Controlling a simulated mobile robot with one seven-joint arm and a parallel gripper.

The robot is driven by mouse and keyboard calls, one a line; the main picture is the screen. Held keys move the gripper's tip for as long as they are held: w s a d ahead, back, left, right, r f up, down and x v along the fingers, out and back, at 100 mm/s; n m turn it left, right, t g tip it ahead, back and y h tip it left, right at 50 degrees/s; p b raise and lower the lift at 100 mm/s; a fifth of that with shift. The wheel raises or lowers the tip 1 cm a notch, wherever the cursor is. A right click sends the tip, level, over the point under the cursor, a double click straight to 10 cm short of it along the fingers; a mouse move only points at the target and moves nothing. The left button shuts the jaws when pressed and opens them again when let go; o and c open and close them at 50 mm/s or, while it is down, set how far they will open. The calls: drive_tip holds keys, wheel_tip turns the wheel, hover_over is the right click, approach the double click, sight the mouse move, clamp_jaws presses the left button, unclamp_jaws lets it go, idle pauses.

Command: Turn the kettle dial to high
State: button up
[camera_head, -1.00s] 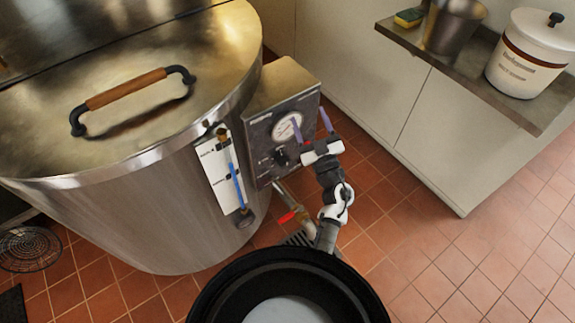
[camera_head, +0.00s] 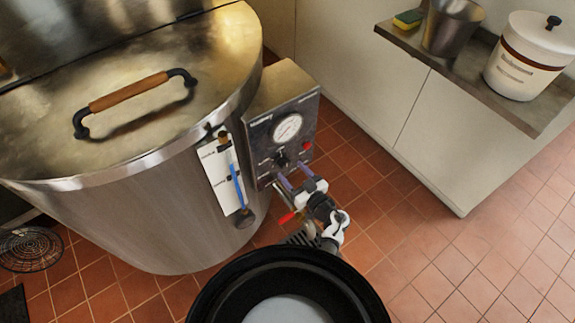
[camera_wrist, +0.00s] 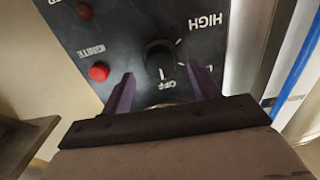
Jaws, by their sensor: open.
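The kettle (camera_head: 130,215) is a large steel drum with a control box on its right side. The black dial (camera_head: 282,159) sits on the dark front panel (camera_head: 262,136), below a round white gauge. In the wrist view the dial (camera_wrist: 160,59) appears upside down, with OFF beside its white mark and HIGH to the upper right. My gripper (camera_head: 291,177) is open and empty, just below the dial. In the wrist view its purple fingers (camera_wrist: 162,82) are spread to either side of the dial's lower part; I cannot tell whether they touch it.
A red button (camera_wrist: 98,72) marked IGNITE sits beside the dial. A red-handled valve (camera_head: 288,217) is under the box. A sight gauge with a blue tube (camera_head: 237,185) is on the kettle's side. A shelf (camera_head: 480,85) with containers stands at right.

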sight(287, 167)
drive_tip(key=shift+x, duration=1.75)
drive_tip(key=c, duration=1)
